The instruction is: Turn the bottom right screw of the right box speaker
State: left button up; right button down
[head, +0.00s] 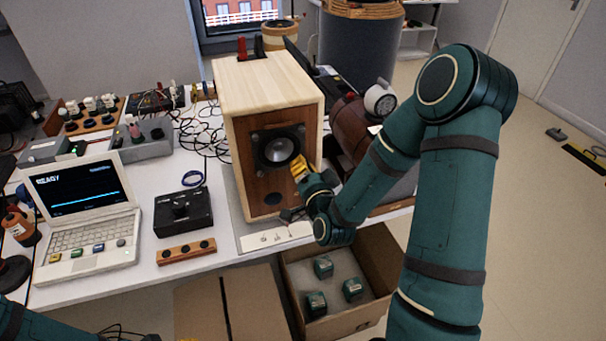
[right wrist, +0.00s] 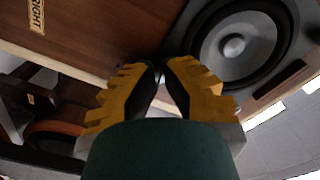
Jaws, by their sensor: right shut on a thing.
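The right box speaker (head: 262,82) is a pale wooden box with a brown front, standing upright on the table. Its dark round driver (head: 278,150) sits in a square frame on the upper front. In the right wrist view a label reading RIGHT (right wrist: 36,16) shows on the brown wood, beside the driver (right wrist: 232,45). My right gripper (head: 297,165) is at the lower right corner of the driver frame. Its yellow fingers (right wrist: 161,68) close together at that corner, on the bottom right screw, which they mostly hide. My left gripper is out of view.
A laptop (head: 85,210) reading READY, a black box with a knob (head: 183,212) and a wooden strip with holes (head: 186,251) are left of the speaker. An open cardboard box (head: 369,320) with several small green blocks stands below the table edge. Cables lie behind.

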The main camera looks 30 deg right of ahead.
jog(key=shift+w+d+r+m+b, duration=0.15)
jog(key=shift+m+b, duration=0.1)
jog(key=shift+m, duration=0.55)
jog(key=shift+s+d+r+m+b, duration=0.1)
jog(key=shift+r+m+b, duration=0.1)
jog(key=shift+m, duration=0.6)
jog(key=c, duration=1)
grip_release()
jog(key=shift+f, duration=0.2)
jog(key=shift+a, duration=0.1)
